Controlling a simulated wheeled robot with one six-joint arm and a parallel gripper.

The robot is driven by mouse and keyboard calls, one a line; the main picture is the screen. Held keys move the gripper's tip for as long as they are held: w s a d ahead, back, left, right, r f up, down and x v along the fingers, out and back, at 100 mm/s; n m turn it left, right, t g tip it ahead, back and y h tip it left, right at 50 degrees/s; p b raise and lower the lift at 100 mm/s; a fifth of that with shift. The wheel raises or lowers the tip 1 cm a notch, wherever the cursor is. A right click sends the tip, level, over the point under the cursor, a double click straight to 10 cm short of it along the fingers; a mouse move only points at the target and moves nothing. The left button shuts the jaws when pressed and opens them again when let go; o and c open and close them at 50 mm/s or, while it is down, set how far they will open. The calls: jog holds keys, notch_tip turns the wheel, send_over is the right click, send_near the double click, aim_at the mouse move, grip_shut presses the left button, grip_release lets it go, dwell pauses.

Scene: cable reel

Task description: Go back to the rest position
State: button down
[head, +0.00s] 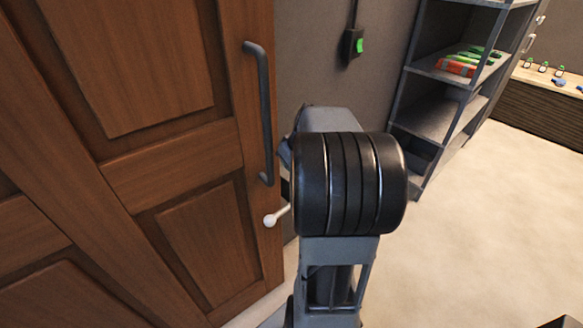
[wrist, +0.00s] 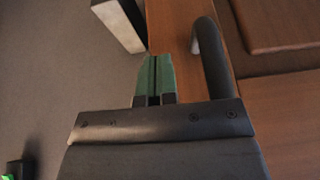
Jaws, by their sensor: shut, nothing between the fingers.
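My gripper (wrist: 154,62) shows in the wrist view with its two green fingers pressed together and nothing between them. It is beside the dark handle (wrist: 212,60) of a brown wooden door (wrist: 285,125); whether it touches the handle I cannot tell. In the head view the door (head: 120,150) fills the left side, with its long vertical handle (head: 261,110) near the right edge. My arm stands in the middle of the head view, and it hides the gripper there.
A grey metal shelf (head: 435,68) with orange and green items (head: 460,65) stands at the right. A wooden counter (head: 545,105) with small items is at the far right. A dark wall box (head: 352,46) with a green light hangs behind my arm. The pale floor (head: 480,220) at right is clear.

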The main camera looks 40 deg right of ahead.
jog(key=r, duration=0.1)
jog(key=s+a+r, duration=0.2)
jog(key=r, duration=0.1)
jog(key=shift+s, duration=0.1)
jog(key=s+a+p, duration=0.1)
jog(key=s+a, duration=0.1)
jog(key=a, duration=0.5)
jog(key=s+a+p, duration=0.1)
jog(key=s+a, duration=0.2)
jog(key=a, duration=0.4)
jog(key=s+a+g+p, duration=0.1)
jog(key=s+a, duration=0.2)
jog(key=a, duration=0.4)
jog(key=shift+a+f, duration=0.15)
jog(key=shift+f, duration=0.25)
